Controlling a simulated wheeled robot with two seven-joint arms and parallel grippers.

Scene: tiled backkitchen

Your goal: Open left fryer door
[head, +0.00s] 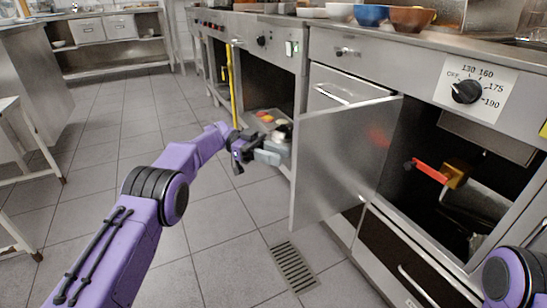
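The fryer door (345,155) is a flat steel panel standing wide open. It is swung out to the left from the fryer cabinet, whose dark inside shows at the right. A red-handled valve (430,171) is visible in there. My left gripper (272,150) is just left of the door's free edge, at about upper-middle height. Its grey fingers point toward the door; contact with it and the finger gap are unclear. Of my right arm only a purple joint shows at the bottom right; its gripper is out of view.
A temperature dial (466,92) is above the open cabinet. Bowls (411,19) stand on the counter. Another open compartment (268,85) is behind my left gripper. A lower drawer (400,262) is below the fryer.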

